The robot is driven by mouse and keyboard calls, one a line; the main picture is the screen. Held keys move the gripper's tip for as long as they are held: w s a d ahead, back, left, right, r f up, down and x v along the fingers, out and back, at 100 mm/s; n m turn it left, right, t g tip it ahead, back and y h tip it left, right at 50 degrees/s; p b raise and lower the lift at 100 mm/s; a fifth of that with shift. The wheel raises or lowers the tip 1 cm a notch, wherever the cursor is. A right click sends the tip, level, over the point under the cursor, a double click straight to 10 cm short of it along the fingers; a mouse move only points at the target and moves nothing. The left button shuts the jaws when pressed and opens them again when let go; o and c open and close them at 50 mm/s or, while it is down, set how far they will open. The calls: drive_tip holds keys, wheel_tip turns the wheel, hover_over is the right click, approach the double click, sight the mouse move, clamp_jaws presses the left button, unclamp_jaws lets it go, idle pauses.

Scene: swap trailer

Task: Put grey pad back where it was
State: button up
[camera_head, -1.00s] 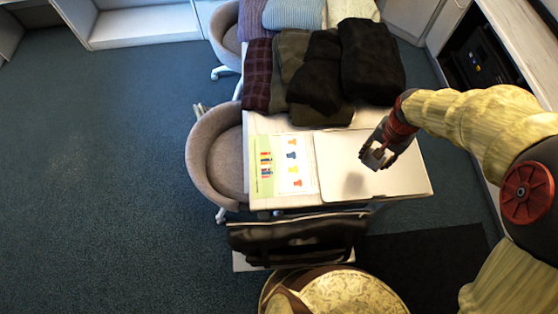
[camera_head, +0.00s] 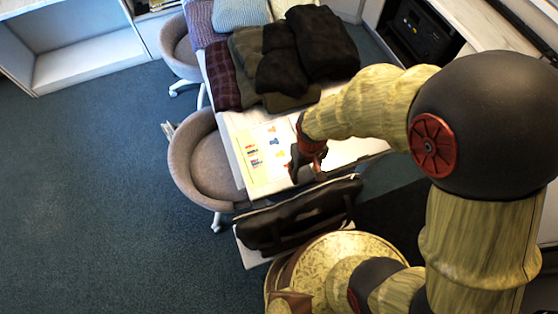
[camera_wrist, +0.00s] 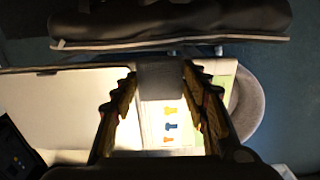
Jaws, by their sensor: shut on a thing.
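My gripper (camera_wrist: 160,76) is shut on the grey pad (camera_wrist: 162,84), a small flat grey square between its fingertips in the wrist view. In the head view my gripper (camera_head: 303,168) is over the near part of the white table, beside the printed sheet. The pad cannot be made out there. The sheet (camera_head: 261,152) has coloured figures and a green edge. It also shows beyond the pad in the wrist view (camera_wrist: 186,128), partly hidden by the pad and fingers. The pad appears above the table; its exact height is unclear.
A pale flat panel (camera_wrist: 50,110) lies beside the sheet. A black bag (camera_head: 300,215) lies on a low white surface in front of the table. Folded clothes (camera_head: 285,65) cover the table's far part. A grey chair (camera_head: 205,160) stands at the left side.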

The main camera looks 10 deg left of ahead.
drive_tip(key=w+a+f+b, duration=0.1)
drive_tip(key=w+a+f, duration=0.3)
drive_tip(key=w+a, duration=0.15)
drive_tip(key=b, duration=0.2)
hover_over(283, 162)
drive_tip(key=f, duration=0.4)
drive_tip(key=shift+s+d+f, duration=0.1)
drive_tip(key=shift+s+f, duration=0.1)
drive_tip(key=shift+f, duration=0.2)
drive_tip(key=shift+w+f, duration=0.25)
drive_tip(key=shift+f, duration=0.3)
drive_tip(key=shift+f+b, duration=0.35)
drive_tip(key=shift+f, duration=0.9)
drive_tip(key=shift+f, duration=0.25)
drive_tip(key=o, duration=1.1)
drive_tip(key=shift+r, duration=0.15)
